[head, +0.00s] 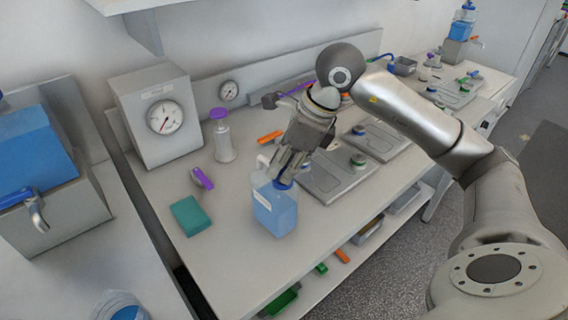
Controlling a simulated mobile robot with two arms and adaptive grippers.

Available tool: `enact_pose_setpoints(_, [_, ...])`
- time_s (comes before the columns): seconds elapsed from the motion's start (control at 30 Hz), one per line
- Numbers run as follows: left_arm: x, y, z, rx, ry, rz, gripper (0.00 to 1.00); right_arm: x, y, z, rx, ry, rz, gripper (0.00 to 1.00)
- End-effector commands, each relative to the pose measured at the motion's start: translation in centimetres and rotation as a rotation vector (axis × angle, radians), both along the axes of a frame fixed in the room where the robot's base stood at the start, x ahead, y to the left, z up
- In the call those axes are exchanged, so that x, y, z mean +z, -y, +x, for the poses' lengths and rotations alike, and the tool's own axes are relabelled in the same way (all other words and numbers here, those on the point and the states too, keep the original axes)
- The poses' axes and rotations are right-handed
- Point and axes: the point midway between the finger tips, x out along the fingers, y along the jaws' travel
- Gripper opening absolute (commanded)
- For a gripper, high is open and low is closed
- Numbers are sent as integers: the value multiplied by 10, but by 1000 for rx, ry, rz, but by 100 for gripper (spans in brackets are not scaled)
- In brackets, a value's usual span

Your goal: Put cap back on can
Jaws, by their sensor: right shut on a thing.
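The can (274,212) is a translucent jug with blue liquid and a pale label, upright near the front edge of the bench. My right gripper (286,176) points down over the can's top, its fingers closed around a small blue cap (282,185). The cap is at the can's mouth; the fingers partly hide it, and I cannot tell whether it is seated or just above the neck. My left gripper is not in view.
A teal block (187,216), a purple-handled item (203,179) and a purple-topped bottle (223,137) stand left of the can. A gauge box (158,117) is behind them. Grey plates (338,178) lie close right of the can. The bench's front left is clear.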

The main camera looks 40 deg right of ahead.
Motion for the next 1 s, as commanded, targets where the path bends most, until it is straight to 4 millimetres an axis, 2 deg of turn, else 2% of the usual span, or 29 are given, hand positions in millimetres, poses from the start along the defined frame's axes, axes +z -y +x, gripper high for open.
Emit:
enact_pose_setpoints(0.07, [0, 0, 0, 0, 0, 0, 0, -1, 0, -1, 1, -3, -1, 6])
enact_pose_setpoints(0.1, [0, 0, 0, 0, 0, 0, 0, -1, 0, -1, 1, -3, -1, 24])
enact_pose_setpoints(0.27, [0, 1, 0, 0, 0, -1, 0, -1, 0, -1, 1, -3, -1, 45])
enact_pose_setpoints(0.5, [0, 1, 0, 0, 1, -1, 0, -1, 0, 0, 0, -2, -1, 46])
enact_pose_setpoints(0.67, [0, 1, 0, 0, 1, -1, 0, -1, 0, 0, 0, -2, -1, 66])
enact_pose_setpoints(1.0, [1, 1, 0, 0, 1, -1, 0, 0, 0, 0, 0, -1, 0, 67])
